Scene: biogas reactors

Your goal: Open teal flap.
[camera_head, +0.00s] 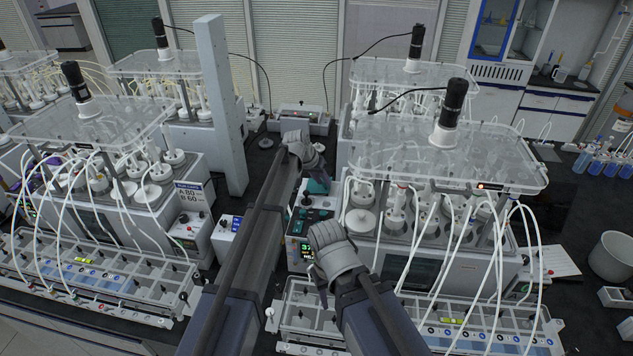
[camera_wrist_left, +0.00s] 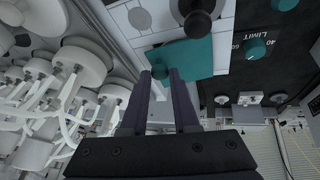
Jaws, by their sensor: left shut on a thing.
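The teal flap (camera_wrist_left: 200,57) is a flat teal panel with a small knob, beside a white panel in the left wrist view. In the head view, a small part of the teal flap (camera_head: 318,187) shows below my left wrist. My left gripper (camera_wrist_left: 168,73) is at the flap's near edge, its fingers closed around the knob. Its tips (camera_head: 316,174) are mostly hidden in the head view. I cannot tell how far the flap is tilted. My right gripper (camera_head: 321,288) hangs beside the control panel, apart from the flap; its fingers are mostly hidden.
A dark knob (camera_wrist_left: 198,22) stands close to the flap. The control panel (camera_head: 304,222) has a green display and several knobs. Reactor units with tubes stand close on the left (camera_head: 150,205) and right (camera_head: 440,225). A grey post (camera_head: 220,110) rises left of my left arm.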

